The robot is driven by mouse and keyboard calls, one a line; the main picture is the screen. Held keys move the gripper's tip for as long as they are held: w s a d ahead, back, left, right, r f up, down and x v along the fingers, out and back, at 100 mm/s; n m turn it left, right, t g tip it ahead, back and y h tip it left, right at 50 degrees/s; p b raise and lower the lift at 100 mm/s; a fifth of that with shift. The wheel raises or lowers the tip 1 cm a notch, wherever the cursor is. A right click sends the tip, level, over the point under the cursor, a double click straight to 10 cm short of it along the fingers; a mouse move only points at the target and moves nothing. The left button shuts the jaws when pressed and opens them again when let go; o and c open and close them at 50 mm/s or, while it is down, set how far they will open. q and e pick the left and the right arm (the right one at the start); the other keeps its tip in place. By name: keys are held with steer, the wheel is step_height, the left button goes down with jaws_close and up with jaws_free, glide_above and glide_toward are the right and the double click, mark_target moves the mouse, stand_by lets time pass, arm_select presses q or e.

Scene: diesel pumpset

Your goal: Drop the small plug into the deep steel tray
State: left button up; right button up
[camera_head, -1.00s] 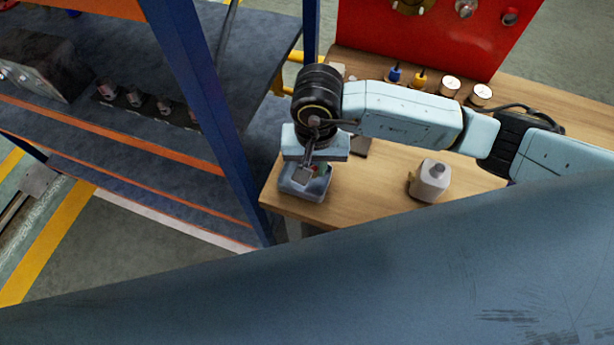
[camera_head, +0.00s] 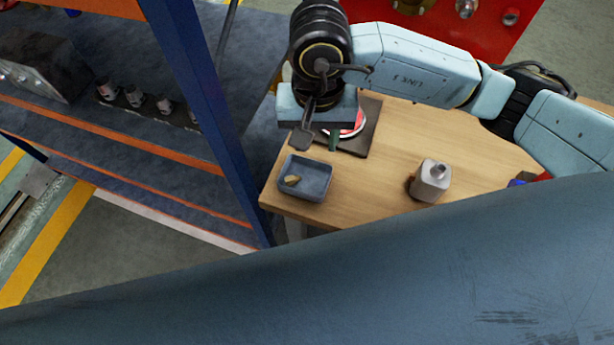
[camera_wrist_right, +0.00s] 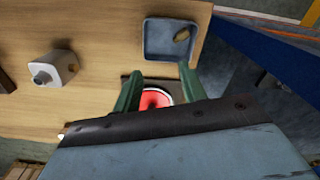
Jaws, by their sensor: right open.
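The deep steel tray (camera_head: 318,187) stands near the left corner of the wooden table; it also shows in the right wrist view (camera_wrist_right: 152,47). A small brass-coloured piece, seemingly the plug (camera_head: 292,180), lies inside the tray; the right wrist view shows it too (camera_wrist_right: 182,34). My right gripper (camera_head: 318,145) is open and empty, raised just behind the tray in the head view. Its green fingers (camera_wrist_right: 160,82) stand apart in the right wrist view, with the tray beyond them. My left gripper is not in view.
A red and white round item (camera_head: 352,126) lies on a dark plate (camera_head: 362,138) behind the gripper. A light bottle (camera_head: 431,181) stands right of the tray. A blue post (camera_head: 200,100) and shelving border the table's left side. Table between tray and bottle is clear.

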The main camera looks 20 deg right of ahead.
steer(key=shift+r, duration=2.15)
steer(key=shift+s, duration=0.1)
